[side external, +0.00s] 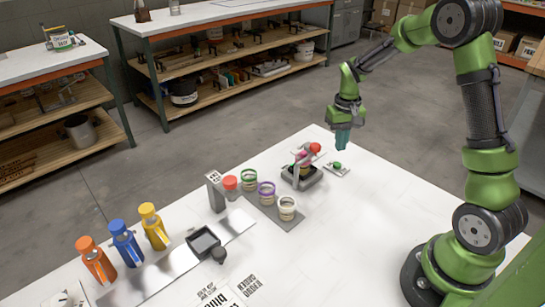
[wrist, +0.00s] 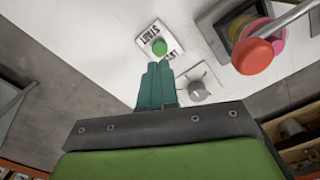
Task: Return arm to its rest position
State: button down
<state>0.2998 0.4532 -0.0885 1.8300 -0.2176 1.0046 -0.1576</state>
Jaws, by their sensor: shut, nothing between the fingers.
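My gripper (side external: 342,146) hangs above the far corner of the white table (side external: 375,190), its teal fingers pointing down. In the wrist view the fingers (wrist: 158,68) are pressed together with nothing between them. A green button (side external: 337,165) on a small white plate lies below the fingertips. In the wrist view the button (wrist: 159,48) shows just beyond the tips, beside a printed "START" label. In the side view the fingertips appear apart from the button.
A dark press with a red-knobbed lever (side external: 315,148) stands left of my gripper; the red knob is close in the wrist view (wrist: 252,56). Ringed cups (side external: 267,192), orange, blue and yellow bottles (side external: 124,243) and a dark tray (side external: 203,242) stand further left. The table's right side is clear.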

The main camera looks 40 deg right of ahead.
jog(key=shift+s+f, duration=0.1)
jog(key=s+a+r+n+t+y, duration=0.2)
jog(key=s+a+r+t, duration=0.5)
jog(key=s+a+r, duration=0.7)
jog(key=a+r, duration=0.3)
jog(key=a, duration=0.1)
jog(key=shift+s+a+r, duration=0.15)
jog(key=shift+s+r, duration=0.15)
jog(key=shift+s, duration=0.1)
jog(key=c, duration=1.8)
grip_release()
dwell(0.5)
